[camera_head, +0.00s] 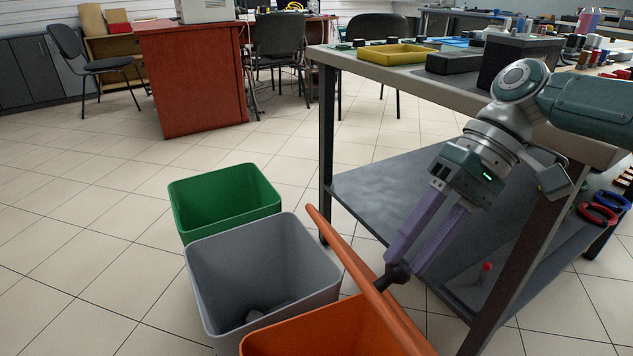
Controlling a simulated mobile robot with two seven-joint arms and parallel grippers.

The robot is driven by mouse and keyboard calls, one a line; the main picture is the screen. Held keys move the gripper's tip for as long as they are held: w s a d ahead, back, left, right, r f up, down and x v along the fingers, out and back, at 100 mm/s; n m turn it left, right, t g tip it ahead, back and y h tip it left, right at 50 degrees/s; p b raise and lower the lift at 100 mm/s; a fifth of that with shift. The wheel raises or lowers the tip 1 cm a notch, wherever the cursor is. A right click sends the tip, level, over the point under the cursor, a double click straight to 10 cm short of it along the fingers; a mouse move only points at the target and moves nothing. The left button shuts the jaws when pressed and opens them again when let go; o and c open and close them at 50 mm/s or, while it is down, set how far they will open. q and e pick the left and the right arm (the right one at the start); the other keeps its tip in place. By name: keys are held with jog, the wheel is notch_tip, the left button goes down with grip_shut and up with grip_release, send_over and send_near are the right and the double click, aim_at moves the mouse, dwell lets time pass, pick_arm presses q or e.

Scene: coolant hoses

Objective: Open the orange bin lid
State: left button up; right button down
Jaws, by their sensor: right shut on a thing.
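The orange bin (318,330) stands at the bottom of the head view, cut off by the lower edge. Its orange lid (352,262) is tilted up steeply, seen nearly edge-on, and the bin's mouth is partly uncovered to its left. My right gripper (398,270) reaches down from the upper right. Its purple fingers are shut on a dark knob (396,276) at the right side of the lid. My left gripper is not in view.
A workbench (470,92) with a lower shelf (385,190) is close on the right, beside my right arm. Tiled floor is free at left.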

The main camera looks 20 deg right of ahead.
jog(key=shift+s+d+f, duration=0.15)
dwell(0.7)
jog(key=shift+c, duration=2.4)
grip_release()
jog(key=d+r+b, duration=0.5)
jog(key=d+b, duration=0.1)
jog(key=d, duration=0.4)
jog(key=shift+w+r+b, duration=0.35)
jog(key=shift+r, duration=0.05)
